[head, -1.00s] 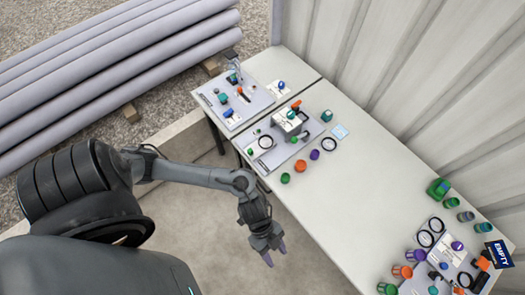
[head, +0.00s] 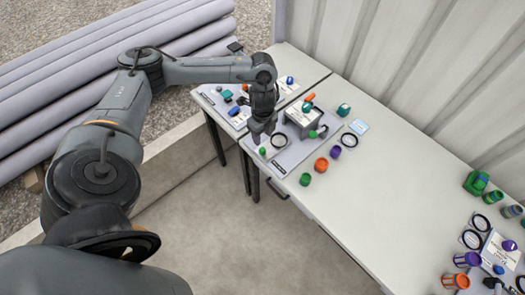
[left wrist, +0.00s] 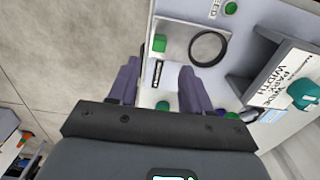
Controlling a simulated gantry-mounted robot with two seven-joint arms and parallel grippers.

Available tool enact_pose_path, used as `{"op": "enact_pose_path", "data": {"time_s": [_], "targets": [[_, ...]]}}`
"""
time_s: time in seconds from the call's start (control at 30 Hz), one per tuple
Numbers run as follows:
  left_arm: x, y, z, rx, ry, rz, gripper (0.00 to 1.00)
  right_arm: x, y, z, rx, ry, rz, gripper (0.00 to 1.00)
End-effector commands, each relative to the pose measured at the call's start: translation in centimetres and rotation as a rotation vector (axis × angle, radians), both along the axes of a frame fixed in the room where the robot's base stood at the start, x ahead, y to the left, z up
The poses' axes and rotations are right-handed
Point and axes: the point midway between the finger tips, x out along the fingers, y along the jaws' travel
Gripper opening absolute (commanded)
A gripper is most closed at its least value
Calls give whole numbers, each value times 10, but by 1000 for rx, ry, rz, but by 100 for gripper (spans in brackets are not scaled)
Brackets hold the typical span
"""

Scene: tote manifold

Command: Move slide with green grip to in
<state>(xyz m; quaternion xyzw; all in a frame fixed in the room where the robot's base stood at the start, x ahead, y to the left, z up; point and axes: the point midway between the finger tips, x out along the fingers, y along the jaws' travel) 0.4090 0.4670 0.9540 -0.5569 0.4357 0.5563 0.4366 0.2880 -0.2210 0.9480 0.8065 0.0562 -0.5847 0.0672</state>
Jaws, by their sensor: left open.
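My left gripper (head: 259,136) is open, fingers pointing down over the near-left part of the middle panel (head: 290,160). In the left wrist view its purple-grey fingers (left wrist: 158,88) stand apart with nothing held between them. A green block (left wrist: 159,43), perhaps the slide's grip, sits on the panel beside a black ring, beyond the fingertips. A green piece also shows just below the gripper in the head view (head: 262,151). A second small green piece (left wrist: 162,105) shows between the fingers, partly hidden by the gripper body. Which green piece is the slide's grip, I cannot tell.
A grey box (head: 304,116) with an orange-handled part on top stands right of the gripper. Loose green (head: 305,179), orange (head: 321,164) and purple (head: 335,152) pieces lie in front. Another panel (head: 222,103) is behind left. The table's middle is clear.

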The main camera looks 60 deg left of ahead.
Motion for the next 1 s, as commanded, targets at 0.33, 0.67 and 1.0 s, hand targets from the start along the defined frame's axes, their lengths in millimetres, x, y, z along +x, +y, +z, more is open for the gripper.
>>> {"op": "enact_pose_path", "data": {"time_s": [0.33,0.67,1.0], "targets": [[-1,-1,-56,0,4,0,49,-1,2,-8,9,2,-5,43],[-1,-1,-92,-1,3,-1,49,-2,4,-12,13,4,-7,43],[-1,-1,-97,0,2,-1,49,-2,3,-13,12,5,-7,43]]}}
